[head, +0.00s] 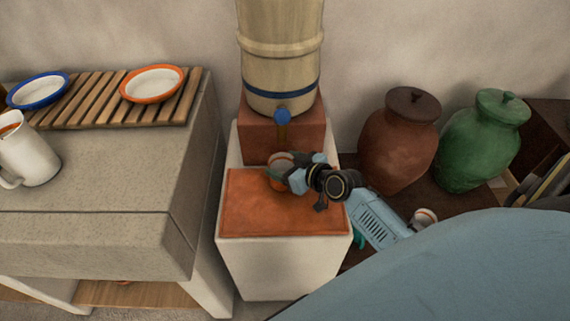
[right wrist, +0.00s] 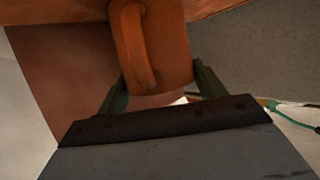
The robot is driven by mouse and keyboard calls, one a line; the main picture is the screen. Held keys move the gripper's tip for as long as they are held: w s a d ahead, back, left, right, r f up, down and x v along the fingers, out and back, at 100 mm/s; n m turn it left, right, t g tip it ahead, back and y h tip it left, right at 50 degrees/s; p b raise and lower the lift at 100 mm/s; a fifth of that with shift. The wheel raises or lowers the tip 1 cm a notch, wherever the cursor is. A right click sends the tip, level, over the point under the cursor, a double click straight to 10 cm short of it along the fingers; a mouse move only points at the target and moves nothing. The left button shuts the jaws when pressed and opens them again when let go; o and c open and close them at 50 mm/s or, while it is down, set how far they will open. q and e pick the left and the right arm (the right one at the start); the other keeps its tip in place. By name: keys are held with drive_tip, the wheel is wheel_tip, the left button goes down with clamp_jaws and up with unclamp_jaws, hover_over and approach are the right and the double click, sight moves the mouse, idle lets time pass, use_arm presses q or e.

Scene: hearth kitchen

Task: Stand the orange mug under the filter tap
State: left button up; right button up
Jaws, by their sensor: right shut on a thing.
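The orange mug (head: 279,158) is at the back of the terracotta slab, in front of the brick-red block, mostly hidden by my right gripper (head: 284,176). The filter tap (head: 282,117) with its blue knob sticks out of the wooden barrel (head: 281,70) above it. In the right wrist view, the mug (right wrist: 170,50) shows its handle towards the camera, between the two fingers of my right gripper (right wrist: 160,88). The gripper is shut on the mug. I cannot tell whether the mug's base touches the slab. My left gripper is not in view.
The terracotta slab (head: 265,210) tops a white pedestal and is clear at its front. A brown jar (head: 398,145) and a green jar (head: 482,145) stand to the right. A stone counter at left holds a white jug (head: 30,155) and a slatted rack (head: 95,103) with two dishes.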

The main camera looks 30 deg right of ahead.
drive_tip(key=o, duration=1.1)
drive_tip(key=shift+f, duration=0.1)
drive_tip(key=shift+c, duration=0.2)
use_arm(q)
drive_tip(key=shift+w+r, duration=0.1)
use_arm(e)
drive_tip(key=shift+s+r, duration=0.1)
drive_tip(key=shift+r, duration=0.1)
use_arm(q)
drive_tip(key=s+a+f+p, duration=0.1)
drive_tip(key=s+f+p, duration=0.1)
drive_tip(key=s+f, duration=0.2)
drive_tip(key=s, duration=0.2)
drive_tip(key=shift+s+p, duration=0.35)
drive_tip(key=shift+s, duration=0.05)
use_arm(e)
drive_tip(key=v, duration=1.1)
drive_tip(key=shift+s+d, duration=0.15)
drive_tip(key=shift+s, duration=0.25)
drive_tip(key=shift+r, duration=0.1)
